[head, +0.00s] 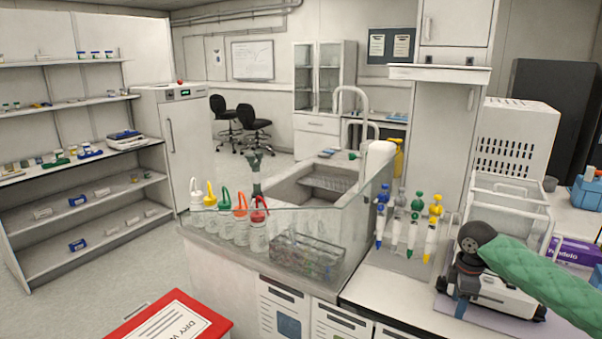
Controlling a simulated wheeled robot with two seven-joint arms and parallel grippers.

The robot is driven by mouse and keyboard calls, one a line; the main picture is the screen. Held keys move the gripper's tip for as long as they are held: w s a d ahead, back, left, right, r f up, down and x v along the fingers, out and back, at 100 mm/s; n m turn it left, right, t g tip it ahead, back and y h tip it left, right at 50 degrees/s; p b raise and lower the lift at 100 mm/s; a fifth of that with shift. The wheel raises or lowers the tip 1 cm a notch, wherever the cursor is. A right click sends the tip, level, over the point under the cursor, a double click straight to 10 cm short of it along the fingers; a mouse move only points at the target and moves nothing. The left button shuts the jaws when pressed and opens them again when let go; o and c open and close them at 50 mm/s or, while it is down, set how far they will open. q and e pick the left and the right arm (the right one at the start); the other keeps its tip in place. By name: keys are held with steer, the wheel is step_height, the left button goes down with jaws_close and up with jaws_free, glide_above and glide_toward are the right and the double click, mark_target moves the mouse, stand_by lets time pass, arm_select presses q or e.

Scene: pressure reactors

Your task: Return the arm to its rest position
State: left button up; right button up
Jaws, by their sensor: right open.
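My right arm comes in from the right edge in a green quilted sleeve. Its dark wrist bends downward, and my right gripper (462,291) hangs at the left side of a low white device (502,292) on the right-hand counter. The gripper is open. I see nothing held in it, though its fingertips are small and dark, and I cannot tell whether they touch the device. My left gripper is not in view.
A pipette stand with several coloured pipettes (414,222) stands left of my right gripper. A clear-walled white frame (507,207) stands behind it. Wash bottles (240,225) line the sink's (290,197) edge. A red box (165,318) is at the bottom left.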

steer(key=s+a+f+m+t+y, duration=0.1)
steer(key=s+a+f, duration=0.75)
steer(key=a, duration=0.25)
steer(key=s+a+f+m+t+y, duration=0.1)
steer(key=s+a+f+m, duration=0.1)
steer(key=s+a+f, duration=0.8)
steer(key=s+d+f+m+t+h, duration=0.15)
steer(key=s+m, duration=0.75)
steer(key=s, duration=1)
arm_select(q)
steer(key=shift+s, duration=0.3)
arm_select(e)
steer(key=s+a+f+g, duration=0.1)
steer(key=a+f, duration=0.2)
steer(key=f, duration=0.7)
steer(key=a+f+g, duration=0.1)
steer(key=a+f, duration=0.2)
steer(key=f, duration=0.6)
steer(key=shift+s+f, duration=0.4)
